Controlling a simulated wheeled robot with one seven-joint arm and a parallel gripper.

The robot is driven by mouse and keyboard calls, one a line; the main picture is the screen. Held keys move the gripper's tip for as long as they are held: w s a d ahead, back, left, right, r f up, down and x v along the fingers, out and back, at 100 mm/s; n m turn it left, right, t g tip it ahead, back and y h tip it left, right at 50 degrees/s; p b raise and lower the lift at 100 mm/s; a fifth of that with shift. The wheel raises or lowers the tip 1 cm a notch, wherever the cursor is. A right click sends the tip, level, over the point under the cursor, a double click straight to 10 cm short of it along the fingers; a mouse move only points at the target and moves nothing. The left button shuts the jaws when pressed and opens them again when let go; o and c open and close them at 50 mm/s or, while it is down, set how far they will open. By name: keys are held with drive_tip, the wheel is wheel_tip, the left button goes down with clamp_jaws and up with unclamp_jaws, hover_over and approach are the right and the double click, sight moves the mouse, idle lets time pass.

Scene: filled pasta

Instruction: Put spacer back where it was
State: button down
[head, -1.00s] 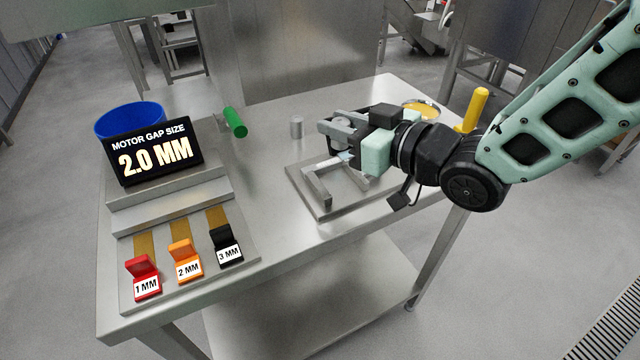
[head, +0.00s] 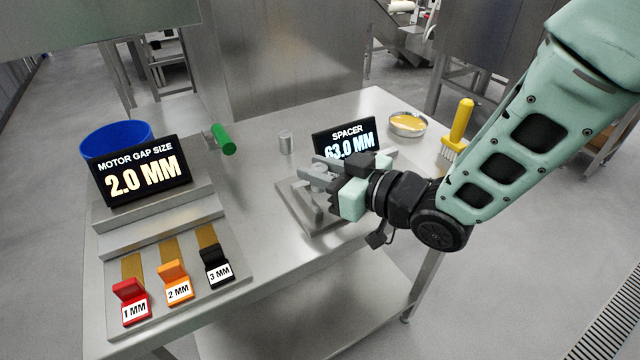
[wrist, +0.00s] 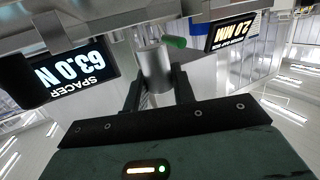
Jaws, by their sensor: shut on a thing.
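My gripper (head: 317,174) is low over the metal fixture (head: 292,208) at the middle right of the table. In the wrist view its two black fingers are shut around a grey metal cylinder (wrist: 154,68), which looks like the spacer. In the head view the gripper's own parts mostly hide the held piece, and I cannot tell if it touches the fixture. A black display (head: 347,138) behind the gripper reads "SPACER 63.0 MM"; it also shows upside down in the wrist view (wrist: 75,75).
A small grey cylinder (head: 285,141) stands behind the fixture, near a green handle (head: 222,139). At left are a "2.0 MM" display (head: 145,170), a blue bowl (head: 117,137) and red, orange and black gauges. A yellow-handled brush (head: 461,121) and round dish (head: 407,125) are at right.

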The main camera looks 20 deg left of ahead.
drive_tip(key=shift+s+d+f, duration=0.1)
drive_tip(key=shift+d+f, duration=0.05)
drive_tip(key=shift+f, duration=1.7)
drive_tip(key=c, duration=1.2)
unclamp_jaws()
drive_tip(key=shift+f, duration=0.1)
drive_tip(key=shift+o, duration=0.2)
drive_tip(key=shift+r, duration=0.25)
drive_tip(key=shift+f, duration=0.2)
drive_tip(key=r+p+v, duration=0.1)
drive_tip(key=p+v, duration=0.1)
drive_tip(key=v, duration=1.3)
